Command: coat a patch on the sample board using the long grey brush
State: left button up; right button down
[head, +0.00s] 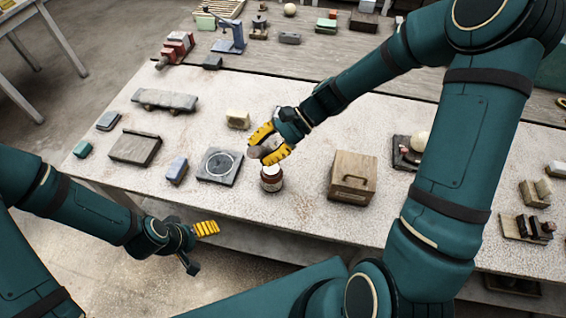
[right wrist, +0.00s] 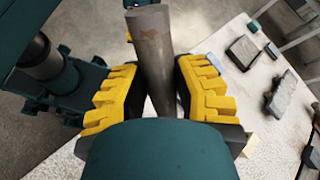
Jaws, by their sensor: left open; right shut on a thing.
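My right gripper (head: 268,147) is shut on a grey bar-like thing, seen between its yellow fingers in the right wrist view (right wrist: 155,60); it looks like the handle of the long grey brush. Its bristle end is hidden. The gripper is just above a brown jar (head: 271,180) with a pale top; I cannot tell whether the brush reaches into it. A dark square board (head: 205,176) with a pale circle, likely the sample board, lies flat left of the jar. My left gripper (head: 205,230) is open and empty, beyond the table's front edge.
A wooden box with a handle (head: 352,178) stands right of the jar. A blue-grey block (head: 177,169) and a dark flat box (head: 135,147) lie left of the board. Free table lies between the box and jar.

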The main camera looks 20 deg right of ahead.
jog(key=shift+w+a+r+y, duration=0.1)
jog(key=shift+r+y, duration=0.15)
jog(key=shift+r, duration=0.35)
jog(key=shift+w+a+r+y, duration=0.1)
jog(key=shift+r+y, duration=0.15)
jog(key=shift+r, duration=0.35)
jog(key=shift+f+b, duration=0.7)
jog(key=shift+f, duration=0.45)
notch_tip(320, 180, down, 4)
jog(key=b, duration=0.3)
jog(key=shift+r, duration=0.15)
jog(key=shift+f, duration=0.5)
jog(key=shift+r+p, duration=1.7)
jog(key=shift+r, duration=0.7)
jog(key=shift+r+p, duration=0.55)
jog(key=shift+r, duration=0.6)
